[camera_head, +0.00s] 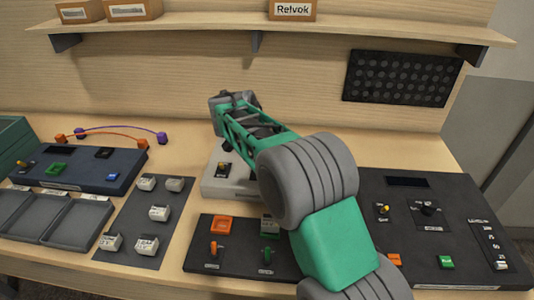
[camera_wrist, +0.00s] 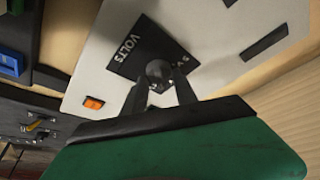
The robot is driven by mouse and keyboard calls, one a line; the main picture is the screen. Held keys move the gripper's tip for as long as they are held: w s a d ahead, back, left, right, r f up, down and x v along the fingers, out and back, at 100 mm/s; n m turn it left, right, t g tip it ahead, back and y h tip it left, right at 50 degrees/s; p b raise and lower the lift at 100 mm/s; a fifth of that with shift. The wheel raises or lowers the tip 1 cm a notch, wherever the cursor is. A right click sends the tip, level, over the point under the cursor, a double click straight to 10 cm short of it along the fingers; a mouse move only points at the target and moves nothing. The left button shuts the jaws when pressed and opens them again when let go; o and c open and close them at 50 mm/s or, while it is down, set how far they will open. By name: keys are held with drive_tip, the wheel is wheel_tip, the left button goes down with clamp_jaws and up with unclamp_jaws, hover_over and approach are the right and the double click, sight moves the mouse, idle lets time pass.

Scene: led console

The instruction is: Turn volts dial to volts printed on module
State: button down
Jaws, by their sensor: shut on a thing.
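The volts dial (camera_wrist: 158,72) is a dark round knob on a black plate marked VOLTS (camera_wrist: 130,52). The plate sits on a light grey console box (camera_wrist: 205,35). My gripper (camera_wrist: 160,84) is shut on the dial, with one finger on each side of it, in the wrist view. Small numbers at the plate's edge are too small to read, and the dial's pointer cannot be made out. In the head view the grey box (camera_head: 218,186) is partly hidden behind my green and grey arm, which hides the dial. Small white modules (camera_head: 159,213) lie on a dark mat; their print is unreadable.
An orange switch (camera_wrist: 94,103) is on the grey box near the gripper. A dark blue console (camera_head: 85,168) and grey trays (camera_head: 75,228) stand left. A black panel with a green button (camera_head: 446,262) is at right. A shelf (camera_head: 200,28) with cardboard boxes runs above.

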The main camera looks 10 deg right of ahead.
drive_tip(key=m+g+p, duration=0.1)
drive_tip(key=m+p, duration=0.1)
drive_tip(key=shift+r+m, duration=0.15)
drive_tip(key=shift+m, duration=0.15)
drive_tip(key=shift+f+m+g+h+p, duration=0.2)
drive_tip(key=shift+m+g+h+p, duration=0.1)
drive_tip(key=shift+m+p, duration=0.7)
drive_tip(key=c, duration=1)
unclamp_jaws()
drive_tip(key=shift+w, duration=0.1)
drive_tip(key=p+v, duration=0.2)
drive_tip(key=v, duration=0.5)
drive_tip(key=shift+a+r, duration=0.2)
drive_tip(key=shift+r, duration=0.15)
